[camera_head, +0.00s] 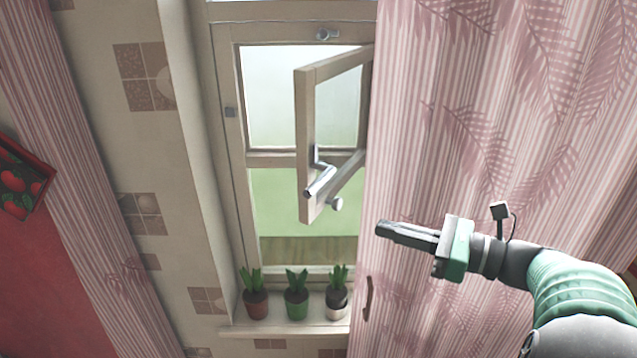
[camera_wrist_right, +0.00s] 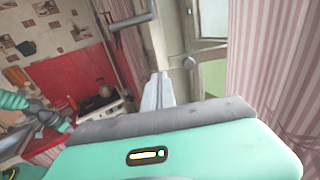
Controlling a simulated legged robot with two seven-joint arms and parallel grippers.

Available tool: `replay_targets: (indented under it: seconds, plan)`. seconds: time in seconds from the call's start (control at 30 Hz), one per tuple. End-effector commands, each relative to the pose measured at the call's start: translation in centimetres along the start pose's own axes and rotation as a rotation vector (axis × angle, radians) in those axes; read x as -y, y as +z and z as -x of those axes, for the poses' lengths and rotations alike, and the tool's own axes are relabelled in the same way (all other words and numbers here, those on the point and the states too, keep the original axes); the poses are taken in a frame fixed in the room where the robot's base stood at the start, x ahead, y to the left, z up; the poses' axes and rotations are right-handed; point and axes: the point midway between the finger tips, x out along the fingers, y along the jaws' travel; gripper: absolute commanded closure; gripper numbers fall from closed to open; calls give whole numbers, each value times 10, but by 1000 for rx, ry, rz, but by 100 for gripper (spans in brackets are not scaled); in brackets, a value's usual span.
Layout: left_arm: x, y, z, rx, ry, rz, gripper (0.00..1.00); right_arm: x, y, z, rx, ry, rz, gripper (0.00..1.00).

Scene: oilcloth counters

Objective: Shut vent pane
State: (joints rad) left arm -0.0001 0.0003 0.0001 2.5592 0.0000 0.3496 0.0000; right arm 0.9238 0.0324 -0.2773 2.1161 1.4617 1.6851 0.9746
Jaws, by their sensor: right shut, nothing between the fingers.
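The vent pane (camera_head: 308,150) is a small pale-framed sash, swung open into the room at an angle to the window frame (camera_head: 228,130). My right gripper (camera_head: 380,229) is shut and empty, below and right of the pane, in front of the curtain, apart from the pane. My left arm shows small at the left of the right wrist view; its gripper (camera_wrist_right: 68,124) is unclear.
A pink striped curtain (camera_head: 480,120) hangs right of the window, another (camera_head: 90,150) at the left. Three potted plants (camera_head: 296,308) stand on the sill (camera_head: 285,328) below. A counter (camera_wrist_right: 105,110) with kitchen things shows in the wrist view. The space between gripper and pane looks clear.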

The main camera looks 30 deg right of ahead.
Motion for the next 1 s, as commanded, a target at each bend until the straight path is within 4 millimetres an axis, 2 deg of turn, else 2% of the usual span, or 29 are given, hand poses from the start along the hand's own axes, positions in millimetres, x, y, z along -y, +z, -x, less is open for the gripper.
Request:
replay_targets:
  seconds: [0.07,0.17,0.7,0.83,1.0]
  plan:
    - [0,0,3,1,0,0,100,4,14,7,38,-16,-8,100]
    - [0,-1,6,2,0,0,100,4,16,-2,43,-15,-11,100]
    - [0,-13,58,1,0,0,100,6,21,-112,38,-12,-15,100]
    - [0,-15,65,1,0,0,100,6,20,-128,38,-13,-13,100]
    - [0,-15,66,1,0,0,100,6,17,-135,37,-16,-11,100]
